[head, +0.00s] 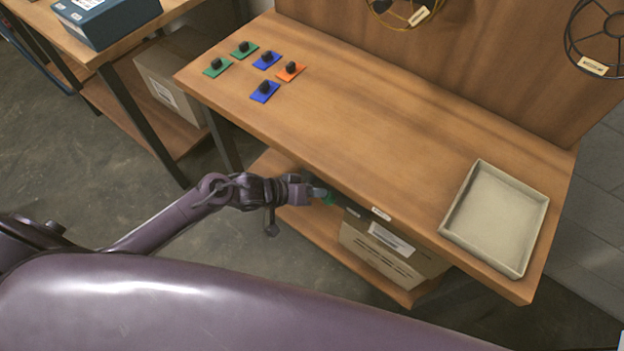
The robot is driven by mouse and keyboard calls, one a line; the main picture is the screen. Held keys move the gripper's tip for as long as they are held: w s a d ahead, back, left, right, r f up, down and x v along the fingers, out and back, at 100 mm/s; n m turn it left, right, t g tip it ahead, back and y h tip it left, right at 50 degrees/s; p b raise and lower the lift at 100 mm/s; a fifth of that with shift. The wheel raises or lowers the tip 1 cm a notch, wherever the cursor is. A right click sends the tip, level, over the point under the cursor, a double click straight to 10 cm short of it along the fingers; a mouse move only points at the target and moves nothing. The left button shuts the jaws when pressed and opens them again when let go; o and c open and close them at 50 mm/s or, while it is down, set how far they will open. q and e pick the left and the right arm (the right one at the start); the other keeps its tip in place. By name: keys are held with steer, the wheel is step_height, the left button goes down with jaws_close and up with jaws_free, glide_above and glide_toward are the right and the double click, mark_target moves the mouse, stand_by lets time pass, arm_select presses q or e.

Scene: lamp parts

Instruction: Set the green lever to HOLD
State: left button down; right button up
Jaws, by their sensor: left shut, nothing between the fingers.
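My left gripper (318,193) reaches in from the left to the front edge of the wooden table and is shut with nothing held. A small green piece (328,199), which looks like the green lever, shows right at its fingertips, below the table edge. The gripper partly hides it, so I cannot tell its setting or whether the fingers touch it. A small pale label (381,214) sits on the table's front edge to the right; its text is too small to read. My right gripper is not in view.
Several green, blue and orange plates with black knobs, one an orange plate (291,71), lie at the table's far left. A beige tray (480,254) sits at the right. A cardboard box (372,252) stands on the shelf below. The tabletop's middle is clear.

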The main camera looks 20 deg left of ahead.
arm_select(q)
steer(key=y+p, duration=0.1)
steer(key=d+f+m+y, duration=0.1)
steer(key=f+m+t+y+p, duration=0.1)
steer(key=y, duration=0.1)
steer(key=shift+s+d+f+p, duration=0.2)
steer(key=shift+s+d+p, duration=0.1)
steer(key=shift+s, duration=0.05)
steer(key=shift+f, duration=0.7)
steer(key=shift+f, duration=0.2)
steer(key=shift+r, duration=0.15)
step_height(320, 180, up, 5)
steer(key=p, duration=0.5)
steer(key=shift+w, duration=0.15)
steer(key=shift+s+a+r, duration=0.15)
steer(key=shift+s+r, duration=0.05)
steer(key=shift+s, duration=0.7)
steer(key=d+v, duration=0.1)
steer(key=v, duration=0.6)
steer(key=shift+s+a+r, duration=0.2)
steer(key=shift+s+r, duration=0.15)
steer(key=shift+r, duration=0.05)
